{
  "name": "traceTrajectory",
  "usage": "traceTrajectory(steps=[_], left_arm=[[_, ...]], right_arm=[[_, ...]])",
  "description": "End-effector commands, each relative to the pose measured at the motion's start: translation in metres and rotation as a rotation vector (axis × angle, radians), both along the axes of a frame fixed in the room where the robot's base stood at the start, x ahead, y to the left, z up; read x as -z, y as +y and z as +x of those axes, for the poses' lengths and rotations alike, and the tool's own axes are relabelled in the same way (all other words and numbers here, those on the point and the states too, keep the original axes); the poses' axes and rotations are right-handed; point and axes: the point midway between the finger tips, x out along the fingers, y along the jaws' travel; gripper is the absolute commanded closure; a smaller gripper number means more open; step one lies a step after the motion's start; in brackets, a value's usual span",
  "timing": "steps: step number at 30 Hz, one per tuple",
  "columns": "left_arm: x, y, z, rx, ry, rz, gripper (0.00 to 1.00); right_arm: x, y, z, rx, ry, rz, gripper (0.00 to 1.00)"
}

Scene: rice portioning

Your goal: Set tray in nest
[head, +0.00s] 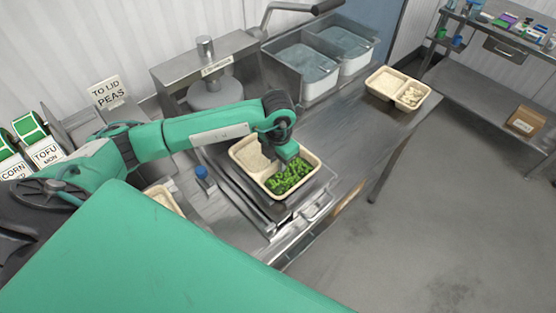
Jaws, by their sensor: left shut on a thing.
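A cream two-compartment tray (306,181) is in the middle of the head view, with white rice in its left compartment and green peas (289,178) in its front right one. My left gripper (287,154) reaches down over the tray from the left and is shut on it near the middle, though the fingertips are partly hidden. The tray is over a metal fixture (262,208), which looks like the nest. The tray covers most of it, and I cannot tell whether the tray rests in it. My right gripper is not in view.
Another filled tray (425,96) stands at the counter's right end. The counter (362,128) between the two filled trays is clear.

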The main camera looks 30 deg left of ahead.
Motion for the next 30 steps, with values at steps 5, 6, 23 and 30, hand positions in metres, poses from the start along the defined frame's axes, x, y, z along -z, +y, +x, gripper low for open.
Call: traceTrajectory(steps=[5,6,23,30], left_arm=[[-0.0002,0.0000,0.0003,0.000,-0.001,0.000,1.00],[0.0001,0.0000,0.0003,0.000,-0.001,0.000,1.00],[0.0023,0.0000,0.0001,0.000,-0.001,0.000,1.00],[0.0025,0.0000,0.0000,0.000,-0.001,0.000,0.53]], right_arm=[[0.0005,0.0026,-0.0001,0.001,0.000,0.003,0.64],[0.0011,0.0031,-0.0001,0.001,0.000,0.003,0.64],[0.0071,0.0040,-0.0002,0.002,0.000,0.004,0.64],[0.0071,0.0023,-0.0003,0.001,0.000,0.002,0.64]])
